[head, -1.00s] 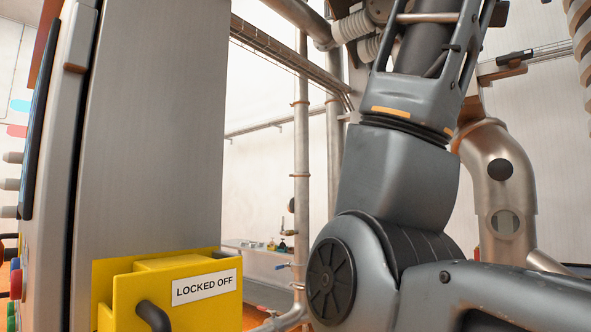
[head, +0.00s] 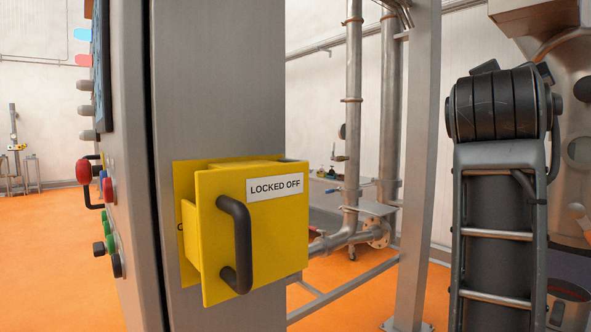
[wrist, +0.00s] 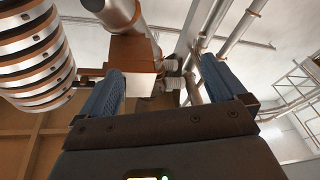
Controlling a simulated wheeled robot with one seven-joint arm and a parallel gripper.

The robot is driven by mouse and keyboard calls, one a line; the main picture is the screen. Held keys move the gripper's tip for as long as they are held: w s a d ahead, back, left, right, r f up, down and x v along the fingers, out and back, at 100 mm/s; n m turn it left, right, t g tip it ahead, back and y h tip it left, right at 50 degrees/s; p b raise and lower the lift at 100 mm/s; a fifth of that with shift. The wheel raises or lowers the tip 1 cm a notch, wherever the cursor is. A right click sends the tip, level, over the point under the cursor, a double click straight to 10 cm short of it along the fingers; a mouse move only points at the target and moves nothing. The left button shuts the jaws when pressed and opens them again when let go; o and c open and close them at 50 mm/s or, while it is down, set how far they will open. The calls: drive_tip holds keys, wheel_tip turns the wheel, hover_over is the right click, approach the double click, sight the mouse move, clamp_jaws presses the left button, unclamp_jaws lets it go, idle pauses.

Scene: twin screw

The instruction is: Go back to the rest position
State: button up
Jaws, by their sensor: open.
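My gripper (wrist: 160,95) shows in the wrist view with its two blue-grey fingers spread apart. It is open and nothing is between the fingers. It points up toward pipes and the ceiling. In the head view my arm stands folded at the right, and the gripper itself is not visible there. A yellow box (head: 213,215) with a black handle and a "LOCKED OFF" label is on the side of the grey cabinet (head: 218,80), apart from my arm.
Red, green and black buttons (head: 110,240) line the cabinet's left face. A metal post (head: 418,170) and vertical pipes (head: 353,110) stand between cabinet and arm. Orange floor (head: 50,250) is clear at the left. A ribbed metal cylinder (wrist: 35,55) and pipes are near the gripper.

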drive_tip(key=a+f+n+t+y, duration=0.25)
drive_tip(key=f+n+y, duration=0.25)
drive_tip(key=f, duration=1.5)
drive_tip(key=s+a+f+n+y, duration=0.1)
drive_tip(key=s+a+f+y, duration=0.15)
drive_tip(key=s+f, duration=0.5)
drive_tip(key=s+a+f+n+y, duration=0.1)
drive_tip(key=s+f+n+y, duration=0.3)
drive_tip(key=f, duration=0.7)
drive_tip(key=s+a+f+m+g, duration=0.1)
drive_tip(key=s+a+f+m, duration=0.1)
drive_tip(key=s+f, duration=0.6)
drive_tip(key=s+a+m+g+y, duration=0.1)
drive_tip(key=s+m, duration=0.3)
drive_tip(key=s, duration=2.3)
drive_tip(key=shift+s+a+f+m+g+y, duration=0.3)
drive_tip(key=shift+s+a+m+g+y, duration=0.15)
drive_tip(key=shift+g, duration=0.3)
